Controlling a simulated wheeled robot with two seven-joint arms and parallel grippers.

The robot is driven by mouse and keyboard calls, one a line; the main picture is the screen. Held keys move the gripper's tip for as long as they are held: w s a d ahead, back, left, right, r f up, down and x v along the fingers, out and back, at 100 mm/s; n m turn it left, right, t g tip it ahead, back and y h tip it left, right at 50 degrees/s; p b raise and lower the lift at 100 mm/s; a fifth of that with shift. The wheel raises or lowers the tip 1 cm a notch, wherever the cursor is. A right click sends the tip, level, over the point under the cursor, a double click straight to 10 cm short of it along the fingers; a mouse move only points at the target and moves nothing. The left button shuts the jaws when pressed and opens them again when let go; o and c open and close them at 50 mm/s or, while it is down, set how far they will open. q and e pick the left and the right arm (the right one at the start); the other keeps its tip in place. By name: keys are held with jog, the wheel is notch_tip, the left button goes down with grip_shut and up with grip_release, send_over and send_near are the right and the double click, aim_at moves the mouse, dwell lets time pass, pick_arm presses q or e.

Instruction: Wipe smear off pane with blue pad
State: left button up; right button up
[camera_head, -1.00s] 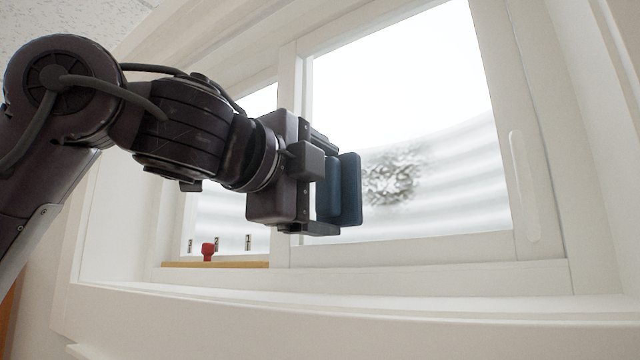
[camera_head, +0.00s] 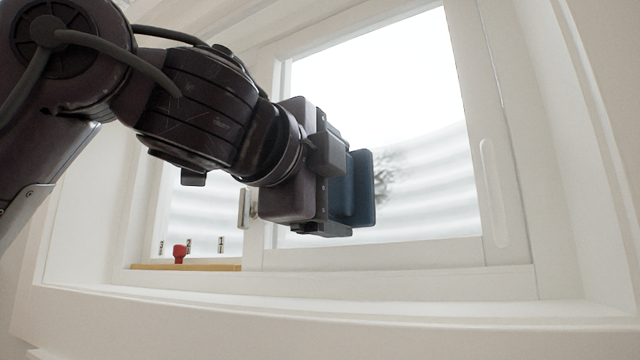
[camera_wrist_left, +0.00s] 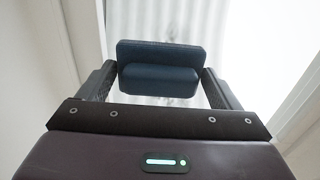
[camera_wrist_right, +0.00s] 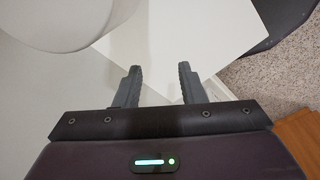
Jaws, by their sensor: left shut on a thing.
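The blue pad (camera_head: 364,188) is held upright in my left gripper (camera_head: 338,190), in front of the window pane (camera_head: 420,110). In the left wrist view the pad (camera_wrist_left: 158,55) sits between the two fingers of the left gripper (camera_wrist_left: 160,84), which is shut on its back part. The dark grey smear (camera_head: 382,178) shows on the pane just right of the pad; the pad hides part of it. I cannot tell whether the pad touches the glass. My right gripper (camera_wrist_right: 160,88) shows only in the right wrist view, with its fingers apart and nothing between them.
The white window frame (camera_head: 390,253) and deep sill (camera_head: 330,308) surround the pane. A white handle (camera_head: 495,190) is on the right frame side. A red knob (camera_head: 179,253) stands on a yellowish strip (camera_head: 190,267) at lower left. A white cylinder (camera_wrist_right: 75,20) is near my right gripper.

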pick_arm(q)
jog(key=shift+s+d, duration=0.85)
jog(key=shift+d, duration=0.35)
jog(key=shift+s+d, duration=0.9)
jog(key=shift+d, duration=0.3)
jog(key=shift+s+d, duration=0.85)
jog(key=shift+d, duration=0.35)
jog(key=w+a+r, duration=0.3)
jog(key=w+a, duration=0.5)
jog(key=a, duration=0.3)
jog(key=shift+s+d, duration=1.3)
jog(key=shift+d, duration=0.55)
jog(key=shift+s+d, duration=1.35)
jog(key=shift+d, duration=0.45)
jog(key=shift+s+d, duration=1.3)
jog(key=shift+d, duration=0.55)
jog(key=w+a, duration=0.8)
jog(key=a, duration=0.3)
jog(key=shift+w+a, duration=0.15)
jog(key=shift+a, duration=0.1)
